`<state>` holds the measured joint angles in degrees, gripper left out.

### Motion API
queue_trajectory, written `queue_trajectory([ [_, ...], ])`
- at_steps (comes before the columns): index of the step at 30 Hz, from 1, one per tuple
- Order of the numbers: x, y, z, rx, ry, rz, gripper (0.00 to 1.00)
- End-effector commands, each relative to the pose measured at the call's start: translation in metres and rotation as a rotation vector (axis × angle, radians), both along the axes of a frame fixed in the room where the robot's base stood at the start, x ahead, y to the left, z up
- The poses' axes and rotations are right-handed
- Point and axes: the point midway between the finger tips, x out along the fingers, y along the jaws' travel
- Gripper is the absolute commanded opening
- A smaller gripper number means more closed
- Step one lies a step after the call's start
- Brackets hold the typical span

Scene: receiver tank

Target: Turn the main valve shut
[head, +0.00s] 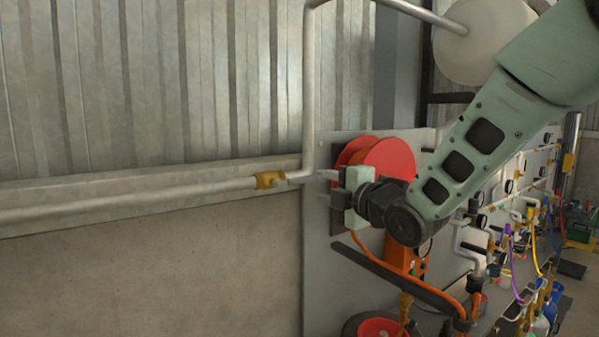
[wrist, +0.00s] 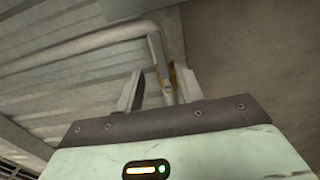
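The main valve (head: 270,180) is a small brass-coloured body on the grey pipe along the wall, left of the grey panel in the head view. I cannot tell any contact. The lever is hard to make out in the head view.
The pipe (head: 130,202) runs left along a ledge and also rises beside the panel (head: 318,260). A red reel (head: 388,158) is behind my gripper. An orange hose (head: 400,283) hangs below. Open wall space lies at the left.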

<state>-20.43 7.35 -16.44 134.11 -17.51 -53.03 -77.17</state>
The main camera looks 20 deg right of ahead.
Motion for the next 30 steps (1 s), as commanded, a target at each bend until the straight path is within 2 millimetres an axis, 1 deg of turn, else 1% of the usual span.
queue_trajectory([
  [1,0.009,0.003,0.003,-0.002,0.003,0.0,0.37],
  [9,0.055,0.018,0.003,-0.002,0.003,-0.001,0.37],
  [15,0.081,0.026,0.002,-0.001,0.003,0.0,0.37],
  [21,0.093,0.03,0.001,0.001,0.001,-0.001,0.37],
  [30,0.095,0.031,-0.001,0.001,0.001,-0.001,0.37],
])
